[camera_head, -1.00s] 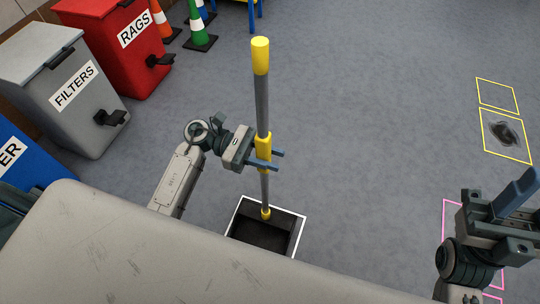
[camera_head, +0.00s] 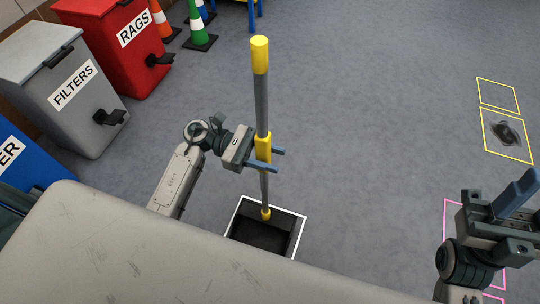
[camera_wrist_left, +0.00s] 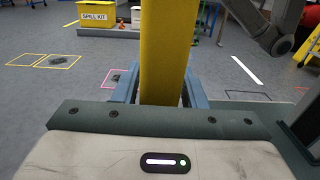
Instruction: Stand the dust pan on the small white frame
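The dust pan has a long grey pole (camera_head: 262,100) with a yellow top and a yellow middle grip. It stands upright, its dark pan (camera_head: 262,234) inside the small white frame (camera_head: 284,208) on the floor; my own body hides the near part of both. My left gripper (camera_head: 271,159) is at the yellow middle grip, one finger on either side of it, and looks slightly open. The left wrist view shows the yellow grip (camera_wrist_left: 162,50) between the fingers. My right gripper (camera_head: 515,197) is at the lower right, far from the dust pan, with nothing visible in it.
Grey FILTERS (camera_head: 70,95) and red RAGS (camera_head: 115,45) bins stand at the left, with cones (camera_head: 199,30) behind. Yellow floor outlines (camera_head: 497,95) and a dark stain (camera_head: 506,132) are at the right. The floor between is clear.

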